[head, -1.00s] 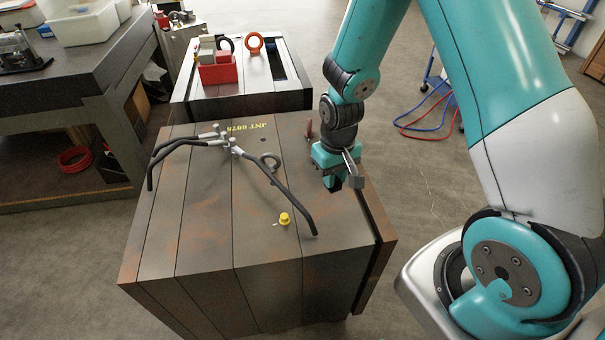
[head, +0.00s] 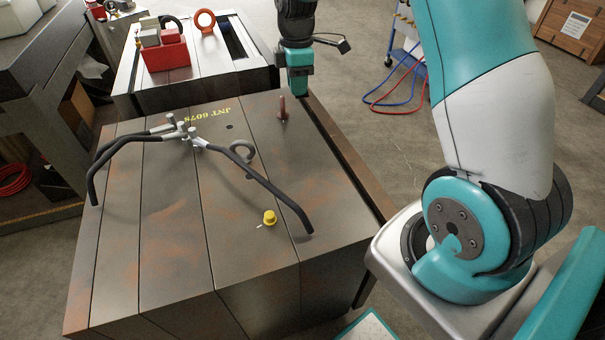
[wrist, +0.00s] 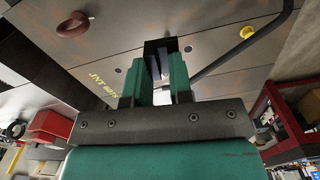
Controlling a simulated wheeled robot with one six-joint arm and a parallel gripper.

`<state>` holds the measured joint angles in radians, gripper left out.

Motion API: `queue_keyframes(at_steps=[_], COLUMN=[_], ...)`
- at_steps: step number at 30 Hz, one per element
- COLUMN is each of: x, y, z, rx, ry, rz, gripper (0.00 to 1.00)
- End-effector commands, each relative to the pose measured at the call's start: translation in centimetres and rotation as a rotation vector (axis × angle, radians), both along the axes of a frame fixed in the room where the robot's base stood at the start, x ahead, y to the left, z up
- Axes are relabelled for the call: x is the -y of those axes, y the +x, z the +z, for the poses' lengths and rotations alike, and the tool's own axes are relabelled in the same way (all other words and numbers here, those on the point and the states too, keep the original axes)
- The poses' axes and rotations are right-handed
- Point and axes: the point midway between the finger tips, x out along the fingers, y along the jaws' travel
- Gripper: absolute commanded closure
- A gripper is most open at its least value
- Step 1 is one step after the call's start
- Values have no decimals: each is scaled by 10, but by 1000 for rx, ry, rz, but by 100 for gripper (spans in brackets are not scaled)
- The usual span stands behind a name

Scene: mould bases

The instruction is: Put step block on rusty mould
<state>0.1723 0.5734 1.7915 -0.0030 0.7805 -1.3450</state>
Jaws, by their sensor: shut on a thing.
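The rusty mould (head: 170,235) is the large plated block in front, brown-stained, with yellow lettering on top; its top also shows in the wrist view (wrist: 205,55). My gripper (head: 298,92) hangs over its rear right edge, fingers down. In the wrist view my gripper (wrist: 164,75) is shut on a dark block (wrist: 155,46) that sticks out past the fingertips, apparently the step block. The fingers hide most of it, so its steps cannot be made out. It is hidden in the head view. Whether it touches the mould cannot be told.
On the rusty mould lie a black-armed hose assembly (head: 268,182), a grey eyebolt (head: 241,150), a yellow cap (head: 269,218) and a brown eyebolt (head: 282,110) near my gripper. A cleaner mould behind carries a red box (head: 166,58) with grey blocks and an orange ring (head: 205,19).

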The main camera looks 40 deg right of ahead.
Motion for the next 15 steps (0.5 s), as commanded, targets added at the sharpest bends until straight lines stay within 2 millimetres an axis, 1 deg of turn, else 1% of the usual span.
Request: queue_keyframes(at_steps=[1,4,7,11,15], x=[4,9,11,11,11], y=[3,5,5,3,3], z=[-1,1,-10,-43,-84], rx=[2,-1,-4,-8,-7], ry=[0,1,2,3,3], rz=[42,101,119,118,118], gripper=[100,100,100,100,100])
